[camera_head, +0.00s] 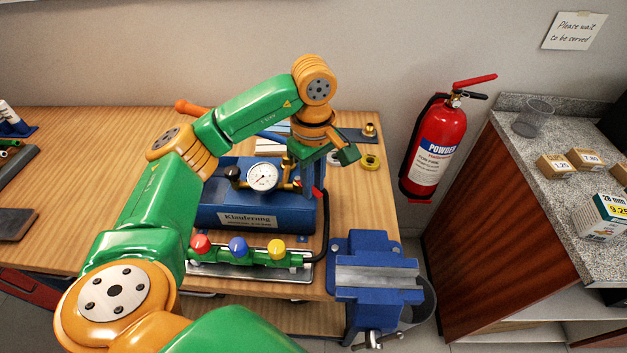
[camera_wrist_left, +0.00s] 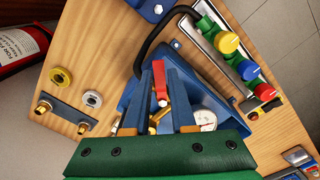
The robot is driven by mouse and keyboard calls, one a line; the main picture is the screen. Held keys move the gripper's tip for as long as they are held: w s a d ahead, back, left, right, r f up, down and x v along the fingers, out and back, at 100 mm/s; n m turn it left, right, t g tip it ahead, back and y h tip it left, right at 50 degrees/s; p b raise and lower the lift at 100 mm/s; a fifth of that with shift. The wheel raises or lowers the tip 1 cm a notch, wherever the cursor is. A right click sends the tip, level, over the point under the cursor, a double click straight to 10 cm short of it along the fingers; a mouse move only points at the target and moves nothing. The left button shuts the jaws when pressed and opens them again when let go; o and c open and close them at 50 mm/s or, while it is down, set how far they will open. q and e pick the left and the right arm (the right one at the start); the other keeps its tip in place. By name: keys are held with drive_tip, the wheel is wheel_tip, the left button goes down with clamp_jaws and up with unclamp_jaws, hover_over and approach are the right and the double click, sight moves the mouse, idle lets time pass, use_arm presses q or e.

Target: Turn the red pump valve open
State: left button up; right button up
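The blue pump (camera_head: 255,207) with a round gauge (camera_head: 262,177) stands on the wooden bench. Its red valve handle (camera_wrist_left: 161,82) shows in the left wrist view, near brass fittings; in the head view only a bit of red (camera_head: 318,193) shows beside my gripper. My left gripper (camera_head: 308,188) points down over the pump's right end. In the left wrist view its two blue fingers (camera_wrist_left: 161,72) stand apart, one on each side of the red handle. I cannot tell whether they touch it. My right gripper is not in view.
A rail with red, blue and yellow knobs (camera_head: 238,247) lies in front of the pump. A blue vise (camera_head: 376,272) sits at the bench's front right corner. A black hose (camera_head: 325,228) curves by the pump. A fire extinguisher (camera_head: 434,150) hangs on the wall to the right.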

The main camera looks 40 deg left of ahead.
use_arm(q)
drive_tip(key=shift+s+d, duration=0.1)
clamp_jaws()
drive_tip(key=shift+w+a+n, duration=0.1)
drive_tip(key=shift+w+n, duration=0.55)
drive_tip(key=shift+n, duration=0.85)
drive_tip(key=shift+w+a+n, duration=0.15)
drive_tip(key=shift+w+n, duration=0.45)
drive_tip(key=shift+n, duration=0.9)
drive_tip(key=shift+w+a+n, duration=0.1)
drive_tip(key=shift+w+n, duration=0.55)
drive_tip(key=shift+n, duration=0.85)
drive_tip(key=o, duration=0.5)
unclamp_jaws()
drive_tip(key=shift+a, duration=0.1)
